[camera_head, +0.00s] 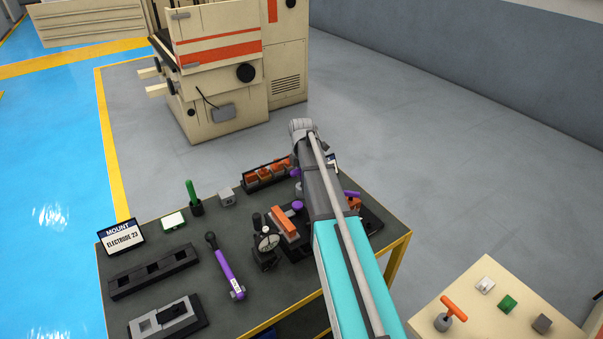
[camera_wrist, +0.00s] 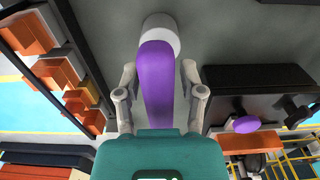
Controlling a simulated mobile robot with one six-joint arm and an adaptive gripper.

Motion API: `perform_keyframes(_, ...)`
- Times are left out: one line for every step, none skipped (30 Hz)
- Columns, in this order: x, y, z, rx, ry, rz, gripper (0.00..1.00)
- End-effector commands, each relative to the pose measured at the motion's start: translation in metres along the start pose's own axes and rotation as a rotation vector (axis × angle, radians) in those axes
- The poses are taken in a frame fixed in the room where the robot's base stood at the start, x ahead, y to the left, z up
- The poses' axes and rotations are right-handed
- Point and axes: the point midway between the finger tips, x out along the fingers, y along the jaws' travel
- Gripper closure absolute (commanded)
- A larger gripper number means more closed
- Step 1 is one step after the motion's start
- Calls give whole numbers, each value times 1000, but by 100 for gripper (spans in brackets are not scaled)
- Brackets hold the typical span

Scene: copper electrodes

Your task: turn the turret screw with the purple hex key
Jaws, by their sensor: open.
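A purple handle, which looks like the purple hex key (camera_wrist: 156,75), runs between the fingers of my gripper (camera_wrist: 158,82) in the wrist view. Its far end meets a pale round piece. The fingers stand apart on both sides of the handle, and gaps show between. In the head view my arm hides the gripper, and a small purple piece (camera_head: 297,173) shows at the arm's left edge. A purple knob (camera_wrist: 247,124) sits on a dark fixture at the right of the wrist view. I cannot make out the turret screw.
A purple-handled wrench (camera_head: 225,268), a dial gauge (camera_head: 267,240) and a green-handled tool (camera_head: 193,195) are on the dark table (camera_head: 205,222). A rack of orange-topped blocks (camera_head: 265,174) stands at the back edge, close left of my gripper in the wrist view (camera_wrist: 62,70).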

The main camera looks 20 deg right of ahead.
Motion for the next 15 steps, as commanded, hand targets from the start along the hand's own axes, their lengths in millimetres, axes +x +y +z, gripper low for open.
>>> perform_keyframes(0,0,0,0,0,0,49)
perform_keyframes(0,0,0,0,0,0,49)
perform_keyframes(0,0,0,0,0,0,49)
perform_keyframes(0,0,0,0,0,0,49)
perform_keyframes(0,0,0,0,0,0,50)
perform_keyframes(0,0,0,0,0,0,58)
perform_keyframes(0,0,0,0,0,0,63)
perform_keyframes(0,0,0,0,0,0,69)
perform_keyframes(0,0,0,0,0,0,76)
perform_keyframes(0,0,0,0,0,0,82)
perform_keyframes(0,0,0,0,0,0,88)
perform_keyframes(0,0,0,0,0,0,95)
perform_keyframes(0,0,0,-1,0,0,100)
perform_keyframes(0,0,0,-1,0,0,100)
perform_keyframes(0,0,0,-1,0,0,100)
